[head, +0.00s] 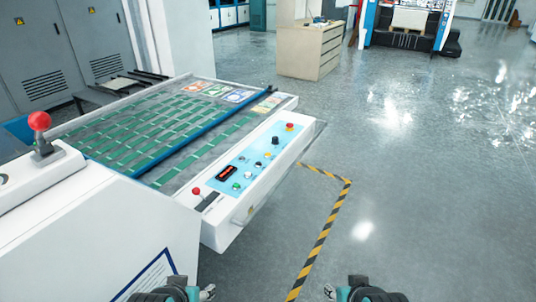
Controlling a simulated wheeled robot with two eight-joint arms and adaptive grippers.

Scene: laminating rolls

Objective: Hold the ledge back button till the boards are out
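The machine's control panel (258,160) is a light blue plate on a white sloping housing. It carries several buttons and knobs and a dark display with red digits (227,172). Among them are a green button (236,187), a black knob (275,140) and a red button on yellow (289,127). The labels are too small to read, so I cannot tell which is the ledge back button. Coloured printed pieces (238,96) lie at the bed's far end; I cannot tell whether they are boards. My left gripper (207,292) and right gripper (331,291) are at the bottom edge, partly cut off, apart from the panel.
The grey bed (200,158) has green strips and a blue bar (190,149). A beige cabinet (308,50) stands behind; the right floor is clear.

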